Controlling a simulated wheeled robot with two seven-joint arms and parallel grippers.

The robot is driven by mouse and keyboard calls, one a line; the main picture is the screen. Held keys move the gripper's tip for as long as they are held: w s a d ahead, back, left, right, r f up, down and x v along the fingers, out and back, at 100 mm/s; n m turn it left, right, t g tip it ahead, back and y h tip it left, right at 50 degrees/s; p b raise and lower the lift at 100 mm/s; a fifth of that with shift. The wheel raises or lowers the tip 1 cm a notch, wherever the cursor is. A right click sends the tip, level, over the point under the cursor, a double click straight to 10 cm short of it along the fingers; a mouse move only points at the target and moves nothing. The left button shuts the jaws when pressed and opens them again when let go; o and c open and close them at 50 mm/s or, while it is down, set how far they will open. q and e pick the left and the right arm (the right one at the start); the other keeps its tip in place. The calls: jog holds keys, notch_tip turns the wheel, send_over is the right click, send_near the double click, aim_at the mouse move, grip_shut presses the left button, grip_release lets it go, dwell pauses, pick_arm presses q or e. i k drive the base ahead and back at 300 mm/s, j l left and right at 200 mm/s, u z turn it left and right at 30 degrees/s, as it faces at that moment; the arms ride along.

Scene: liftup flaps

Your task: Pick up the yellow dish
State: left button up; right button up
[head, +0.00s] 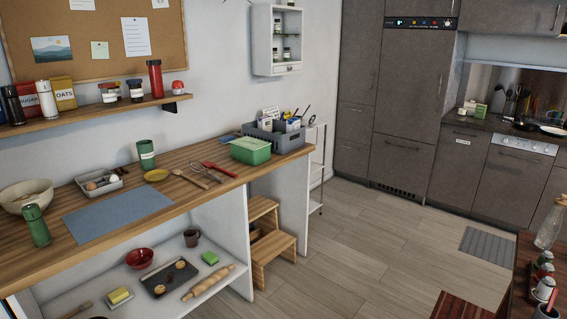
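A small, shallow yellow dish (157,175) sits on the wooden counter at the left. It lies just right of the grey tray and left of the utensils. It looks empty and nothing covers it. Neither my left gripper nor my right gripper shows in the head view.
Near the dish on the counter (182,206) are a grey tray (81,184), a green can (146,154), wooden utensils (188,178), a red-handled whisk (219,168) and a blue mat (118,211). A wooden step stool (274,250) stands below right. Open floor (360,240) lies right of the counter.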

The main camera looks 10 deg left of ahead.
aim_at(158, 175)
jog(key=i+u, duration=0.15)
jog(key=i, duration=0.4)
jog(key=i+l+u, duration=0.1)
jog(key=i, duration=0.45)
jog(key=i+l+u, duration=0.15)
jog(key=i, duration=0.4)
jog(key=i+l+u, duration=0.3)
jog(key=i+u, duration=0.15)
jog(key=i+l+u, duration=0.95)
jog(key=l, duration=0.35)
